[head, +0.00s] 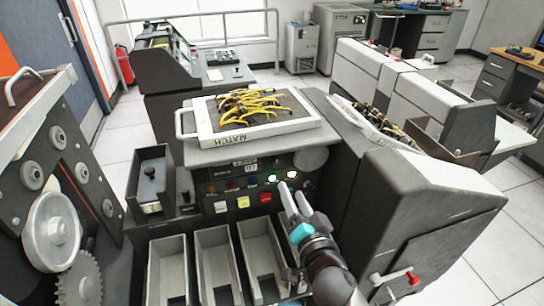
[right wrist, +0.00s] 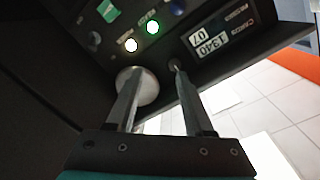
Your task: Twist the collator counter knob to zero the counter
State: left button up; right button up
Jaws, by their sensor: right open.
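I cannot tell whether this disc or a small dark tip near the window is the counter knob. My right gripper (head: 292,188) points at the panel, just below the disc. In the wrist view (right wrist: 154,70) its fingers are apart with nothing gripped. Contact with the panel cannot be told. My left gripper is not visible.
A green lamp (head: 271,178) and a white lamp (head: 292,174) glow by the fingertips. White, yellow and red buttons sit left of them. A tray marked MATCH (head: 197,128) with yellow wires lies on top. Open card bins (head: 214,240) stand below. The collator's grey body (head: 440,180) bounds the right.

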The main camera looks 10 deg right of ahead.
aim_at(277, 163)
jog(key=shift+t+y, duration=0.3)
jog(key=shift+t, duration=0.1)
jog(key=shift+w+a+r, duration=0.2)
jog(key=shift+w+r, duration=0.1)
jog(key=shift+w, duration=1.15)
jog(key=shift+w+a+r, duration=0.2)
jog(key=shift+w+r, duration=0.15)
jog(key=shift+w, duration=1.05)
jog(key=shift+w+a+r, duration=0.2)
jog(key=shift+w+r, duration=0.1)
jog(key=shift+w, duration=1.15)
grip_shut()
